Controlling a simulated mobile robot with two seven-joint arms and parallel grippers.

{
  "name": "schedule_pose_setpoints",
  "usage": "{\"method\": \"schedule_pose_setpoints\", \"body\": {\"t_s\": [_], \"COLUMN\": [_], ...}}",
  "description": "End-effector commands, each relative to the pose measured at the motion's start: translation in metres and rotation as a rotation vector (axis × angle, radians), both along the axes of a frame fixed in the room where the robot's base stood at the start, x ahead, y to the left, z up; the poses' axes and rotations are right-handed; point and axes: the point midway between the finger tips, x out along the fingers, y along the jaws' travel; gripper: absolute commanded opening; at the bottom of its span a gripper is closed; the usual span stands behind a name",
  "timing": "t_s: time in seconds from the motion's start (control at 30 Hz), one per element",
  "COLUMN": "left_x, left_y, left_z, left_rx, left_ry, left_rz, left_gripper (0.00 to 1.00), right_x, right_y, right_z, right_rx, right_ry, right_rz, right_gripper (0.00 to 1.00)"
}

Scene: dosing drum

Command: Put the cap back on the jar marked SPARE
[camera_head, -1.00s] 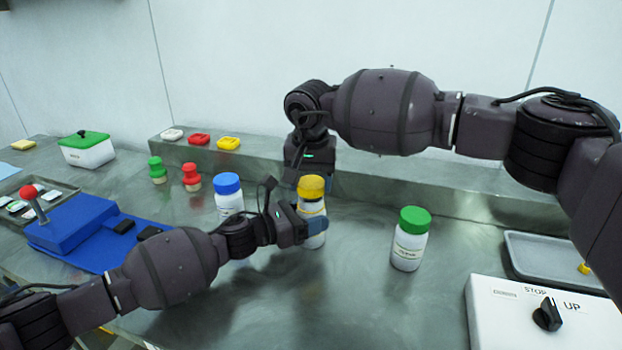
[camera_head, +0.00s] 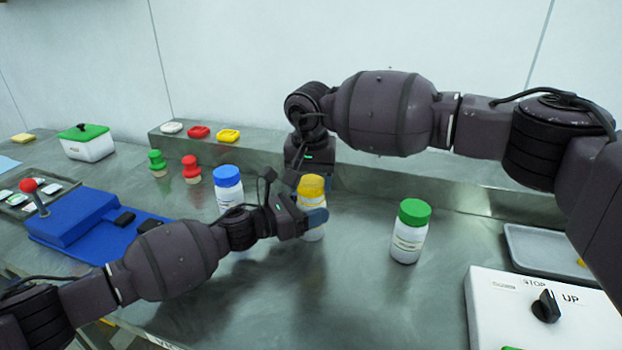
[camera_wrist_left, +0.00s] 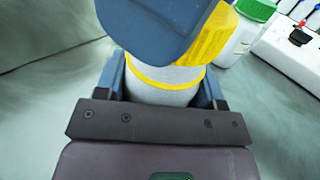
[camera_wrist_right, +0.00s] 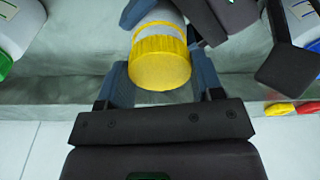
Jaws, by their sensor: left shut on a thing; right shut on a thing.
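A white jar (camera_wrist_left: 165,95) with a yellow band stands between my grippers, and its label is not readable. A yellow cap (camera_head: 312,183) is at its top and also shows in the right wrist view (camera_wrist_right: 160,65). My left gripper (camera_head: 315,217) is shut on the jar's body from the left, with a finger on each side in the left wrist view (camera_wrist_left: 163,90). My right gripper (camera_wrist_right: 162,82) comes from above and behind and is shut on the yellow cap. I cannot tell whether the cap is fully seated.
A green-capped jar (camera_head: 409,240) stands to the right and a blue-capped jar (camera_head: 228,190) to the left, near my left arm. A white control box (camera_head: 510,310) with a black knob is at the front right. A blue lever unit (camera_head: 75,220) is at the left.

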Motion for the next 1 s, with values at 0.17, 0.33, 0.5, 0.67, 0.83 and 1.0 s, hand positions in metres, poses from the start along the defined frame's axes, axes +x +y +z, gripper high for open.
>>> {"method": "schedule_pose_setpoints", "body": {"t_s": [0.17,0.33,0.5,0.67,0.83,1.0], "left_x": [0.0,0.0,0.0,0.0,0.0,0.0], "left_y": [0.0,-0.0001,-0.0001,-0.0001,0.0,0.0], "left_z": [0.0001,0.0001,0.0001,0.0001,0.0001,0.0001], "left_rx": [0.0,0.0,0.0,0.0,0.0,0.0], "left_ry": [0.0,0.0,0.0,0.0,0.0,0.0], "left_rz": [0.0,0.0,0.0,0.0,0.0,0.0], "left_gripper": [0.2,0.2,0.2,0.0,0.0,0.0], "right_x": [-0.0001,-0.0001,0.0,-0.0001,0.0001,0.0002], "right_y": [0.0,0.0,0.0,0.0,0.0001,0.0006], "right_z": [-0.0033,-0.0061,-0.0088,-0.011,-0.0107,-0.0109], "right_rx": [-0.001,-0.001,-0.001,-0.001,-0.001,0.0], "right_ry": [0.001,0.001,0.001,0.0,0.001,0.001], "right_rz": [0.0,0.0,0.0,0.0,-0.059,-0.277], "right_gripper": [0.39,0.39,0.39,0.39,0.39,0.39]}}
